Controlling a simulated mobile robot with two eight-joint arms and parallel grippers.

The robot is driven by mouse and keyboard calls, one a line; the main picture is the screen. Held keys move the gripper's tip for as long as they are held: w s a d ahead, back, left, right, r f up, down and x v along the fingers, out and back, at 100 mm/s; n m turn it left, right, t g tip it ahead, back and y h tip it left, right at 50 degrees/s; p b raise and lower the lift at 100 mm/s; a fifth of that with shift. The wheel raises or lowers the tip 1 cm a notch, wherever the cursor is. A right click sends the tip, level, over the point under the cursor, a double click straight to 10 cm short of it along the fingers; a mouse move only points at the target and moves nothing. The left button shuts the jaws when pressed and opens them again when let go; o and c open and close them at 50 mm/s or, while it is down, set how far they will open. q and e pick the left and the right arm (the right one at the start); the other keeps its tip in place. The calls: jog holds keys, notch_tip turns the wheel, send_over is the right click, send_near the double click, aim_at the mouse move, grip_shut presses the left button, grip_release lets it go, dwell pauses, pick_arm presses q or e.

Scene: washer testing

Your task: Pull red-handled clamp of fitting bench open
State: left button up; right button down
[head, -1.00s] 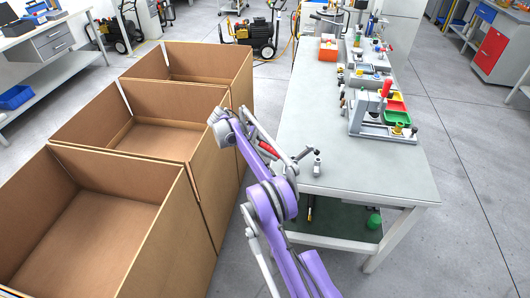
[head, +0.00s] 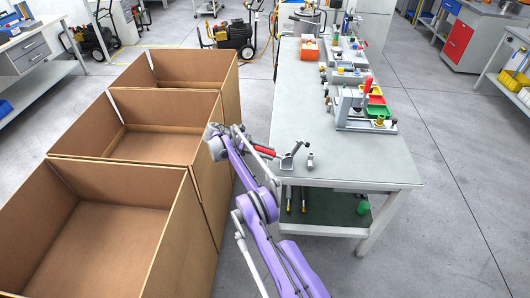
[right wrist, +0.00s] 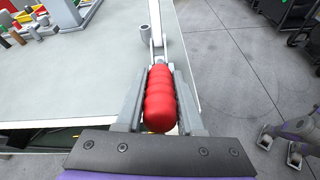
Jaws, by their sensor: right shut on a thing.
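The red-handled clamp (head: 290,158) is at the near left corner of the fitting bench (head: 345,165). Its red handle (head: 264,150) sticks out to the left past the bench edge, joined to grey metal linkage. My right gripper (head: 250,144) is shut around this handle. In the right wrist view, the ribbed red handle (right wrist: 160,105) lies lengthwise between the two grey fingers of my right gripper (right wrist: 160,75), and the metal lever runs on from its far end towards the bench. The clamp's base is partly hidden there. My left gripper is not in view.
Large open cardboard boxes (head: 188,215) stand in a row left of the bench, close to my right arm. A fixture with red and green trays (head: 378,112) sits farther back on the bench. A lower shelf (head: 330,213) shows under the bench.

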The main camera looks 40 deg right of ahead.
aim_at(267, 150)
dwell(0.3)
jog(key=c, duration=0.5)
grip_release()
notch_tip(267, 150, up, 10)
dwell(0.5)
